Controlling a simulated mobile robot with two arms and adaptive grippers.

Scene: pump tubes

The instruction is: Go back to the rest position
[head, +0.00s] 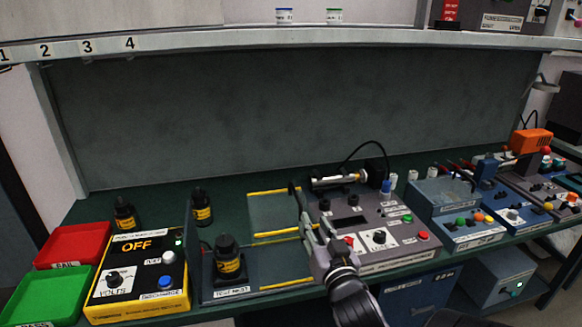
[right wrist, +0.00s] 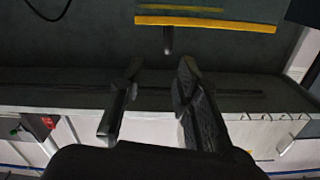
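My right gripper (head: 306,212) reaches up in front of the grey control box, its arm coming in from the bottom. In the right wrist view its two fingers (right wrist: 157,75) stand apart with nothing between them, so it is open and empty. My left gripper is not in view. Black tubes with yellow labels stand upright: one (head: 125,216) behind the trays, one (head: 202,208) at the back of the bench, and one (head: 229,260) in the test nest (head: 273,278).
A red tray (head: 72,246) and a green tray (head: 40,295) lie at the left. The grey control box (head: 385,245) and blue instruments (head: 470,228) fill the right. A numbered shelf (head: 210,40) runs overhead.

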